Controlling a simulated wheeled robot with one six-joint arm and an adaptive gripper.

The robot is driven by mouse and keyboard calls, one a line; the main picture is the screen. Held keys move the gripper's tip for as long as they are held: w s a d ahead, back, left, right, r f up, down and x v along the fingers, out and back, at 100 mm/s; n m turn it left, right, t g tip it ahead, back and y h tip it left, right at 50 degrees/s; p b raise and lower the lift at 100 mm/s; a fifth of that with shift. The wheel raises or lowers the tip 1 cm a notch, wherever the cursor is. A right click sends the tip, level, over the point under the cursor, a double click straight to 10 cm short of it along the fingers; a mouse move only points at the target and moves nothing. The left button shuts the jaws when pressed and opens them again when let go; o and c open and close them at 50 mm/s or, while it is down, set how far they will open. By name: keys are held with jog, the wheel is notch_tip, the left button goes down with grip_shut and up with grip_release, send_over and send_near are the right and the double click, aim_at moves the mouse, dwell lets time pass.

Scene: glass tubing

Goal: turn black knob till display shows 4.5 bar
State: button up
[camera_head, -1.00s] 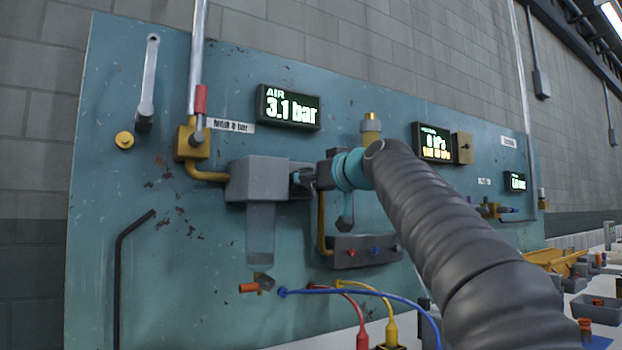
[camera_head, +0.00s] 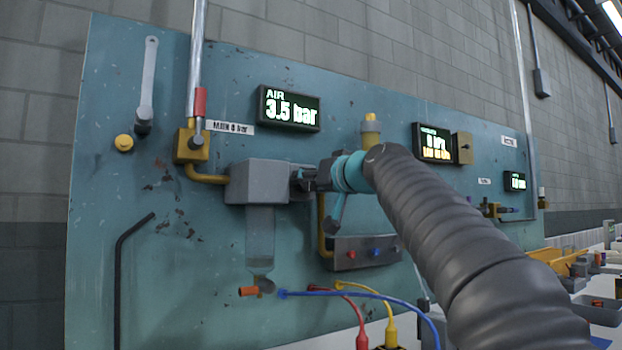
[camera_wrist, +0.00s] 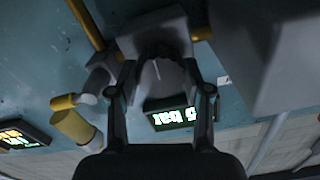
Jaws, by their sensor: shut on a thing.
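The black knob (camera_wrist: 160,76) sits on the side of the grey regulator block (camera_head: 268,182). In the wrist view it is dark, with a pale line on its face. My gripper (camera_wrist: 160,70) is shut on the knob, one finger on each side. In the head view my gripper (camera_head: 304,180) reaches the block's right side from the right and largely hides the knob. The AIR display (camera_head: 289,108) above the block reads 3.5 bar. It also shows upside down in the wrist view (camera_wrist: 172,117), partly hidden by a finger.
A clear bowl (camera_head: 260,238) hangs below the block. A yellow pipe (camera_head: 207,175) enters its left side. A grey box with coloured buttons (camera_head: 362,252) is below my wrist. A second display (camera_head: 433,143) stands right of my wrist. Blue, red and yellow cables run below.

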jog(key=shift+r+m, duration=0.1)
jog(key=shift+m, duration=2.1)
jog(key=o, duration=1.2)
jog(key=shift+c, duration=0.2)
jog(key=v, duration=1.2)
